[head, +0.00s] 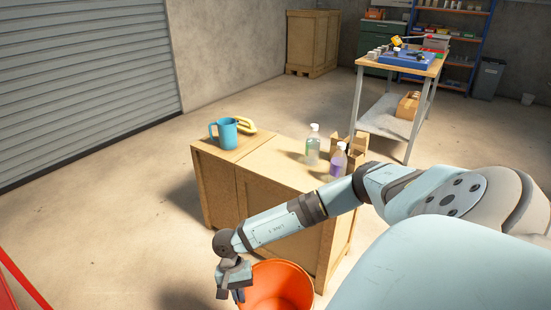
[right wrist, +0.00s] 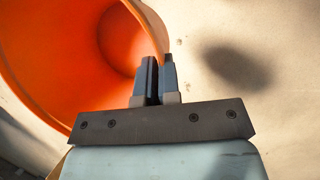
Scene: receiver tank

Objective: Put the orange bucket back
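The orange bucket (head: 282,285) is at the bottom of the head view, in front of the wooden cabinet, its open top showing and its lower part cut off. In the right wrist view the bucket (right wrist: 70,40) fills the upper left, and I see into its empty inside. My right gripper (head: 231,293) is at the bucket's left rim. In the right wrist view its fingers (right wrist: 159,78) are close together on the rim, one inside the wall and one outside. My left gripper is not in view.
The wooden cabinet (head: 290,215) carries a blue jug (head: 228,133), a yellow item (head: 243,124), bottles (head: 312,145) and small cartons. A workbench (head: 372,83) stands behind to the right. A red bar (head: 22,280) is at lower left. The floor left of the cabinet is clear.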

